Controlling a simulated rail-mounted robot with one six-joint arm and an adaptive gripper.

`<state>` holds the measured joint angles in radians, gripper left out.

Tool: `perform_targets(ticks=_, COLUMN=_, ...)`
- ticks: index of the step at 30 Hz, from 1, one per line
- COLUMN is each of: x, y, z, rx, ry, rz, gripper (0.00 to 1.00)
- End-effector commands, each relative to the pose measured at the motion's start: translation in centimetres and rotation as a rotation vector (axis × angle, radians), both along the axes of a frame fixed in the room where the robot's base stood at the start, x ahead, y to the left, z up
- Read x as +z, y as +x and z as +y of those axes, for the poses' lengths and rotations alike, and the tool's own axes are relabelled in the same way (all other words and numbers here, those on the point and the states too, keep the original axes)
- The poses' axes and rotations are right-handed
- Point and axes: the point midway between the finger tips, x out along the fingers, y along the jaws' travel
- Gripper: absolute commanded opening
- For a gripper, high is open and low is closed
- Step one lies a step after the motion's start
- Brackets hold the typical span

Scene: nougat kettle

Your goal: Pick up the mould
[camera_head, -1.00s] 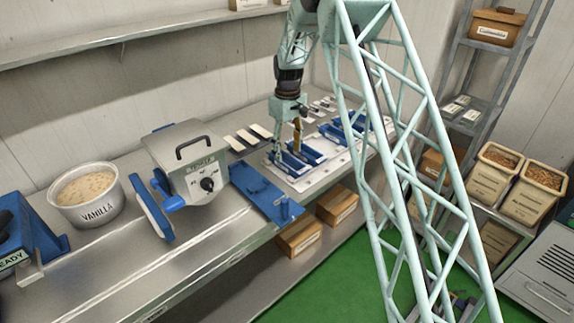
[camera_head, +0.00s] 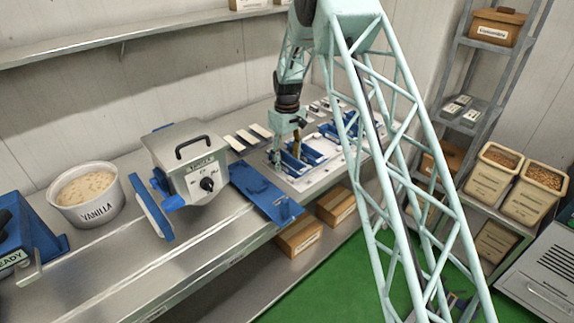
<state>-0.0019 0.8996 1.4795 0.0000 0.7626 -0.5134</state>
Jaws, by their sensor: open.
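Several blue moulds sit in a row on a pale tray (camera_head: 318,174) at the right part of the steel bench. The nearest blue mould (camera_head: 293,164) is at the tray's left end, and another blue mould (camera_head: 313,157) lies just right of it. My gripper (camera_head: 286,158) points down at the nearest mould, its open fingers low around or beside it. I cannot tell whether the fingers touch the mould. Part of the row is hidden behind my lattice arm.
Left of the tray are a blue plate (camera_head: 265,190) and a grey kettle machine (camera_head: 190,165). A tub marked vanilla (camera_head: 87,195) stands further left. Cardboard boxes (camera_head: 300,237) sit under the bench. Shelving with bins (camera_head: 493,175) is at the right.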

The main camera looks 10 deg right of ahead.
Motion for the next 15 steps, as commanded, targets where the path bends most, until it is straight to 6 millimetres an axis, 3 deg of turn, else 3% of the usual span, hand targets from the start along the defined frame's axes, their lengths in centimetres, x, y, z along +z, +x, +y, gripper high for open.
perform_targets(ticks=15, x=0.01, y=0.0, z=0.0, rx=0.0, ry=0.0, rz=0.0, gripper=0.48)
